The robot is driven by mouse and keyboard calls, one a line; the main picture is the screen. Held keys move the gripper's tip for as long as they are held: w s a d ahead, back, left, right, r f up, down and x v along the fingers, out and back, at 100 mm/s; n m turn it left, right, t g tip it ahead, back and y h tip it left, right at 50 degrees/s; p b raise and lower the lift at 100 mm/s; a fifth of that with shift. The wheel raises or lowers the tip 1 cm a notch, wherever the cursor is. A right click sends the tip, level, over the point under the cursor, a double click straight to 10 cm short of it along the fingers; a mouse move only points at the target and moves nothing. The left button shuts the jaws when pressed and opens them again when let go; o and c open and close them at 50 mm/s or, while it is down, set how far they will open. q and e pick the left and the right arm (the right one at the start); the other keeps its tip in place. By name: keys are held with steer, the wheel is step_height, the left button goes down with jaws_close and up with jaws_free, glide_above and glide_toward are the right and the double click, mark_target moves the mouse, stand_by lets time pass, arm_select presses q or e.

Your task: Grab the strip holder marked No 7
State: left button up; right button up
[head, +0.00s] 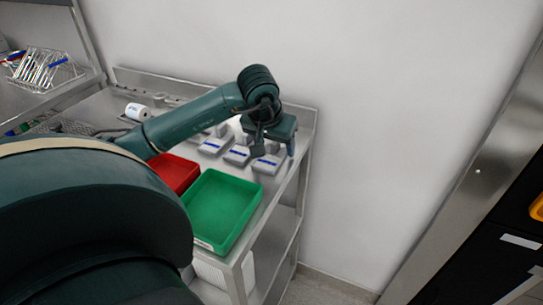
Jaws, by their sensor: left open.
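Several grey strip holders with blue-and-white labels stand in a row on the steel table behind the trays. The rightmost holder (267,164) is near the table's right edge, another holder (237,156) is beside it, and a third holder (212,146) is further left. The label numbers are too small to read, so I cannot tell which is No 7. My left gripper (275,152) is open and points down above the rightmost holder. Its fingers overlap that holder in the picture, and I cannot tell whether they touch it. My right gripper is not in view.
A green tray (246,205) and a red tray (172,166) are at the table's front. A white roll-like object (138,111) lies at the back left. Wire baskets (42,68) stand at far left. A wall (400,90) is behind the table (305,135).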

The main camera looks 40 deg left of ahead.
arm_select(q)
steer(key=shift+c, duration=0.5)
steer(key=shift+r, duration=0.1)
steer(key=c, duration=0.7)
steer(key=shift+c, duration=0.3)
